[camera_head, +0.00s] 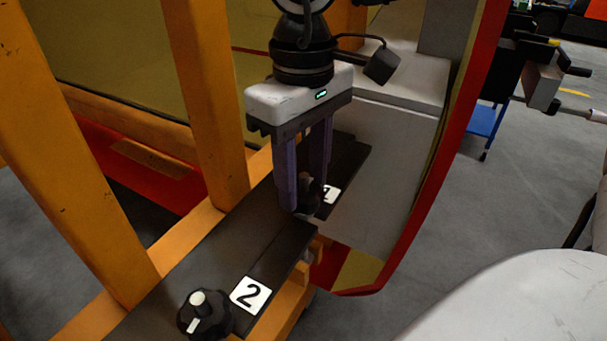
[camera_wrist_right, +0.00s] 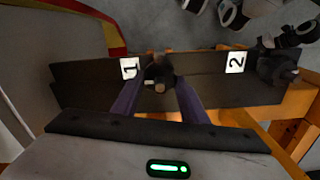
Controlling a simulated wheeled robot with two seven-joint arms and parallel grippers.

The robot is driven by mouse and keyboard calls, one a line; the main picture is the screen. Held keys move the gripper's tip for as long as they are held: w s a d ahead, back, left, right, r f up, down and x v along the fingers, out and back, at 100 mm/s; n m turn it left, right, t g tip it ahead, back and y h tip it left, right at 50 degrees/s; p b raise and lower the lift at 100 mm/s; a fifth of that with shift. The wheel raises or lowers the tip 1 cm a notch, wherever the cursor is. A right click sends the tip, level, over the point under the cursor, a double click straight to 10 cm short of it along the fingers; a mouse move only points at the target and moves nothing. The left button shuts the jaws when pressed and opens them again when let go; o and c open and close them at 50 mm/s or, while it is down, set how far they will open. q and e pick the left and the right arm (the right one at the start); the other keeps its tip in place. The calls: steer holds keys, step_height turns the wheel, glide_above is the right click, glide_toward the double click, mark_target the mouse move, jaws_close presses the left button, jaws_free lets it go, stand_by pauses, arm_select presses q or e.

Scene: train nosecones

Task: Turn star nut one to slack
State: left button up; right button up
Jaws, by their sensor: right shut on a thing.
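Star nut one is a dark knob with a pale mark (camera_wrist_right: 158,74), beside the white label 1 (camera_wrist_right: 130,69) on a black plate (camera_wrist_right: 90,93). In the head view the nut (camera_head: 306,197) is mostly hidden by the fingers, and its label (camera_head: 331,194) is partly covered. My right gripper (camera_head: 306,192) points down with its two purple fingers on either side of this nut, shut on it. The fingers also show in the right wrist view (camera_wrist_right: 158,90). My left gripper is not in view.
A second star nut (camera_head: 204,314) stands beside label 2 (camera_head: 250,295) at the near end of the plate. Orange frame posts (camera_head: 205,95) rise left of my right gripper. A red-edged curved panel (camera_head: 440,170) stands to its right.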

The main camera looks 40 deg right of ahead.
stand_by(0.3)
steer(key=o, duration=1)
steer(key=shift+o, duration=0.2)
step_height(320, 180, up, 10)
steer(key=shift+r+p, duration=0.2)
steer(key=shift+p, duration=0.15)
steer(key=shift+s+f, duration=0.1)
